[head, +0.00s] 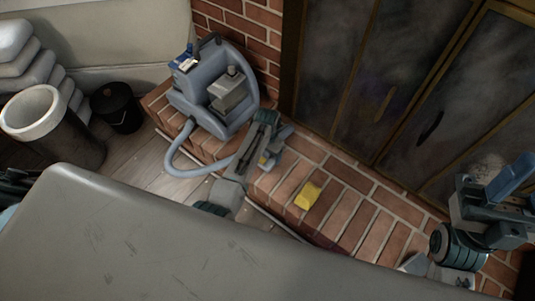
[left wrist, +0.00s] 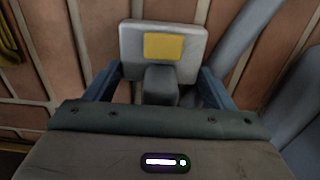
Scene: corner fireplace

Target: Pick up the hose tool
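The hose tool (left wrist: 190,48) is a grey head with a yellow square and a short grey neck, seen in the left wrist view just beyond my left gripper (left wrist: 160,80). The gripper's two blue fingers stand apart on either side of the neck, with gaps to it. In the head view my left gripper (head: 270,142) is over the brick hearth, with a small yellow patch of the tool beside it. Whether the fingertips touch the tool's head is unclear. My right gripper (head: 508,195) is at the right edge, away from the tool; its opening is unclear.
A blue-grey cleaning machine (head: 212,92) stands on the brick hearth (head: 350,215), its hose (head: 190,171) curving towards my left gripper. A yellow block (head: 307,195) lies on the bricks. A black bucket (head: 117,107) and white-rimmed pot (head: 33,112) are at left.

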